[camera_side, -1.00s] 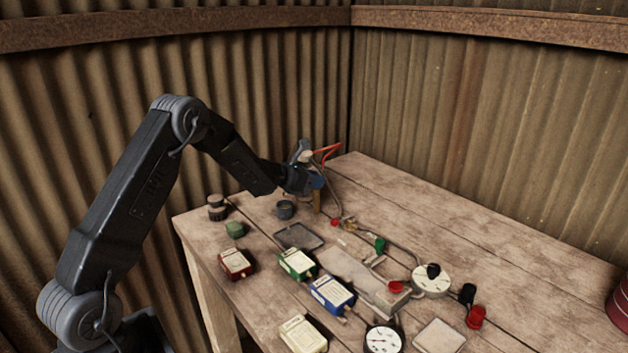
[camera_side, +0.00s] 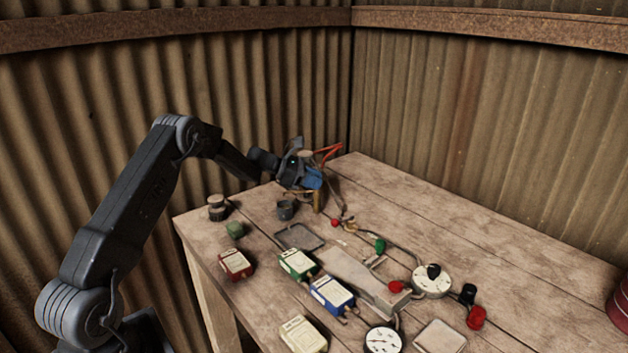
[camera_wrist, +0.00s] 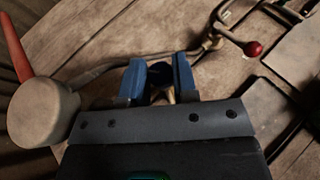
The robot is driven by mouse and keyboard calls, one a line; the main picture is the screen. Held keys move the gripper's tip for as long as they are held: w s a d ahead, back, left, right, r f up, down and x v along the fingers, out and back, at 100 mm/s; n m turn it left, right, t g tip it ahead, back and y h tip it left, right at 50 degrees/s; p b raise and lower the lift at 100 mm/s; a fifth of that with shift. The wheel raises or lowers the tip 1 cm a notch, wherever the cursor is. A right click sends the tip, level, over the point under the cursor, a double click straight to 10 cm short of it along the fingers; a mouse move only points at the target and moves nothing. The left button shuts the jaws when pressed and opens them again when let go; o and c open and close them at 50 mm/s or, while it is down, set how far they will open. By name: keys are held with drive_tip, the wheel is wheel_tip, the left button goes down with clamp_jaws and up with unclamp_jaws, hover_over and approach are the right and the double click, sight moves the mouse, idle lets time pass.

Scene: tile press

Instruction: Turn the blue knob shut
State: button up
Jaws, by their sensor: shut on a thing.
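My gripper (camera_side: 314,184) is at the far end of the bench, low over the pipework near the wall corner. In the wrist view its two blue fingers (camera_wrist: 160,75) are closed around a small, dark blue round knob (camera_wrist: 161,71). The knob sits on a brass-coloured stem, with a pipe running past it. In the side view the gripper hides the knob.
A beige round body (camera_wrist: 44,112) with a red handle (camera_wrist: 14,45) stands close to the left of the fingers in the wrist view. A red ball lever (camera_wrist: 253,48) is at upper right. Coloured boxes (camera_side: 332,292), a dial (camera_side: 432,282) and a gauge (camera_side: 383,340) lie nearer.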

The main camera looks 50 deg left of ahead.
drive_tip(key=shift+a+m+g+h, duration=0.1)
drive_tip(key=shift+m+g+h, duration=0.3)
drive_tip(key=shift+m+h, duration=0.2)
drive_tip(key=o, duration=0.9)
drive_tip(key=v, duration=1.3)
drive_tip(key=shift+s+a+r, duration=0.1)
drive_tip(key=shift+a+r, duration=0.15)
drive_tip(key=shift+a, duration=0.15)
